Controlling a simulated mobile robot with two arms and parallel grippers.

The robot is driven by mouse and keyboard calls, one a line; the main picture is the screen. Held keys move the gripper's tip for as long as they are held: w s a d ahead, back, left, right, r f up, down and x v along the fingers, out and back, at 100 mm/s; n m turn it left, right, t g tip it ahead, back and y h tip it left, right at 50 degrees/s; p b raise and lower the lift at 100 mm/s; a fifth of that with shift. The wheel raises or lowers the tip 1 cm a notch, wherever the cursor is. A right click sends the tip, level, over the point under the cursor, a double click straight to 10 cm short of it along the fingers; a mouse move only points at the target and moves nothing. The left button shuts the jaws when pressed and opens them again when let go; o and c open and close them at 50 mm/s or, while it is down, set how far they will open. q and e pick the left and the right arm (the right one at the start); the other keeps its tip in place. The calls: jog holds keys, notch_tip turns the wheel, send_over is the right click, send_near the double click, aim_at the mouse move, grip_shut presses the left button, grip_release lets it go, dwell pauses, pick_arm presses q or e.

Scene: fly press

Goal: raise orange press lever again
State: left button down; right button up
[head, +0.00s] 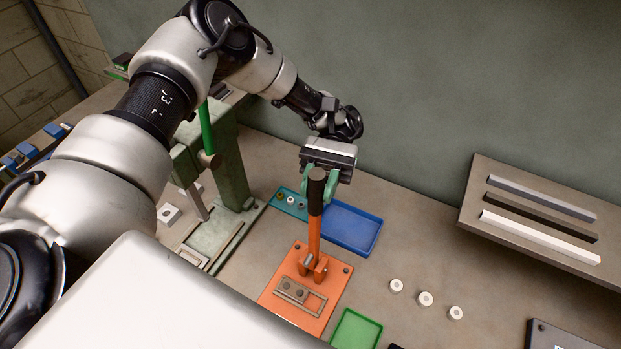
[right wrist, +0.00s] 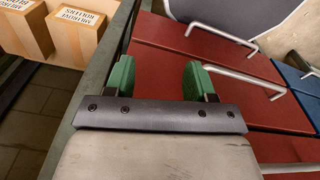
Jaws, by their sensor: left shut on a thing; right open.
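The orange press lever (head: 314,228) stands close to upright on its orange base plate (head: 328,310) in the head view. It has a dark grip at its top end. My left gripper (head: 318,178), with green fingers, is shut on that grip from above and behind. A small metal fixture (head: 300,294) sits on the base plate in front of the lever's pivot. In the right wrist view my right gripper (right wrist: 158,78) is open and empty, in front of red drawer fronts, away from the press.
A blue tray (head: 350,228) and a teal tray (head: 287,203) with small rings lie behind the press. A green tray (head: 355,330) lies in front. Three white rings (head: 426,299) lie to the right. A green press frame (head: 230,165) stands left. Boxes (right wrist: 75,28) stand by the drawers (right wrist: 200,60).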

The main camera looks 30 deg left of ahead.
pick_arm(q)
jog(key=shift+s+f, duration=0.1)
jog(key=shift+f, duration=0.05)
jog(key=c, duration=0.8)
grip_release()
jog(key=shift+c, duration=0.2)
jog(key=shift+a, duration=0.1)
